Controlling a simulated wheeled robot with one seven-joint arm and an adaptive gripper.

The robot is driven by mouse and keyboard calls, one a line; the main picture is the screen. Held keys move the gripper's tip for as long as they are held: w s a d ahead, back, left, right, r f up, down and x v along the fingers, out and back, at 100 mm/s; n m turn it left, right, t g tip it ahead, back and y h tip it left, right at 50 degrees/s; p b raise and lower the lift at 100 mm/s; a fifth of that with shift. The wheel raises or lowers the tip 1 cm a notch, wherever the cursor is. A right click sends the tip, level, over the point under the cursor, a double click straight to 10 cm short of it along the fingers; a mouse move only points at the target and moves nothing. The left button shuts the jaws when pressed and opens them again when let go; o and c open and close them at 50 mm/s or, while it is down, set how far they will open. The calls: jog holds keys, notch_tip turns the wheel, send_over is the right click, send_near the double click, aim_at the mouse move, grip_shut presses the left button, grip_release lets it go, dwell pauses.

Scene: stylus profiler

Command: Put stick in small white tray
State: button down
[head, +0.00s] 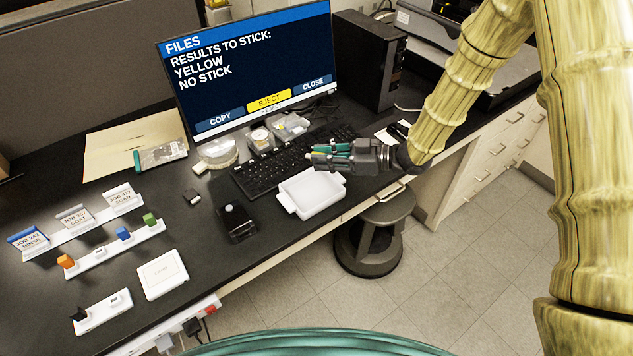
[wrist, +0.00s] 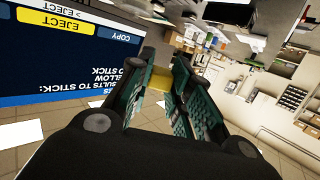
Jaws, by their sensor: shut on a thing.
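The small white tray (head: 290,207) lies on the black bench in front of the keyboard, and its visible inside looks empty. My gripper (head: 322,156) is above the tray's far side, pointing left. In the wrist view my gripper (wrist: 160,82) is shut on a small yellow stick (wrist: 160,75), held between the green-padded fingertips. In the head view the stick is mostly hidden by the fingers. The monitor (head: 250,60) reads "Results to stick: yellow" and "No stick", with a yellow Eject button.
A keyboard (head: 262,178) lies behind the tray. A black box (head: 237,224) stands just left of it. White holders with orange, blue and green sticks (head: 124,234) stand further left. A stool (head: 375,235) is below the bench edge.

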jog(key=shift+d+f+g, duration=0.1)
jog(key=shift+g, duration=0.2)
jog(key=shift+f+b, duration=1.65)
jog(key=shift+f, duration=1.15)
jog(key=c, duration=1.2)
grip_release()
jog(key=shift+c, duration=0.2)
jog(key=v, duration=1.2)
